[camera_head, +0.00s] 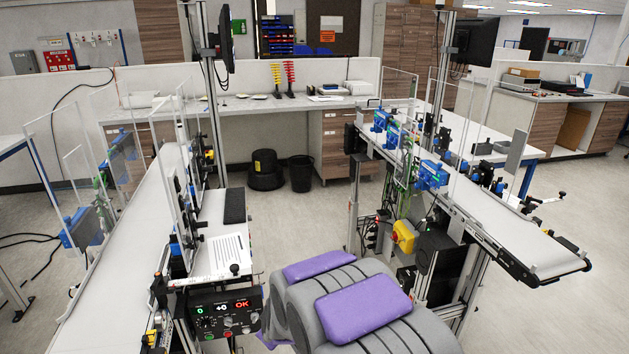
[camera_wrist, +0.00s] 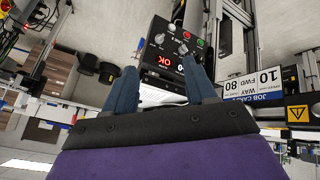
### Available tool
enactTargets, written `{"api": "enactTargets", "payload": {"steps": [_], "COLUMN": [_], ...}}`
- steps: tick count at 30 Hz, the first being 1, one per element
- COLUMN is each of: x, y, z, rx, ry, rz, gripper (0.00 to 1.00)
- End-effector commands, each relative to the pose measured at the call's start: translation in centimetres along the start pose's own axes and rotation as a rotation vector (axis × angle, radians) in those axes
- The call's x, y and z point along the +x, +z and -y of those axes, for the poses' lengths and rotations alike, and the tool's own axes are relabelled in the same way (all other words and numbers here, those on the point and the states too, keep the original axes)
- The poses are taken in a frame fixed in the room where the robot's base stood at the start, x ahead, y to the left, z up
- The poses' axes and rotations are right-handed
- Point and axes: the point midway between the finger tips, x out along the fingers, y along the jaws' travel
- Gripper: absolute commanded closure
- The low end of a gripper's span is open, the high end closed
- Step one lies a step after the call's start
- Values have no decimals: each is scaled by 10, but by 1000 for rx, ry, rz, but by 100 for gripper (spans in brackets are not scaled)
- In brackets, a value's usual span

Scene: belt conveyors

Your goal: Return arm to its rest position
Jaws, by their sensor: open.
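My gripper (camera_wrist: 160,66) shows in the wrist view with two blue fingers spread apart and nothing between them. Behind the fingers is a black control box (camera_wrist: 163,48) with a red OK display; the wrist view shows it upside down. In the head view my grey and purple arm parts fill the bottom middle, between the two conveyors, but the gripper's fingers cannot be seen there.
A left conveyor (camera_head: 126,240) runs beside the control box (camera_head: 225,313). Two black bins (camera_head: 300,173) stand near the back bench (camera_head: 240,107). Floor between the conveyors is open toward the bins.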

Motion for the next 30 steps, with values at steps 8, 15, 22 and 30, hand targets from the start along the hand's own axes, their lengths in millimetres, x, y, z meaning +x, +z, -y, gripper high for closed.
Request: {"api": "enactTargets", "payload": {"steps": [8, 15, 22, 30], "x": [-101, -189, -274, -349], "y": [58, 123, 192, 259], "z": [-13, -5, 17, 54], "rx": [234, 434, 634, 831], "ry": [-107, -159, -158, -122], "rz": [160, 339, 527, 726], "gripper": [44, 44, 44, 44]}}
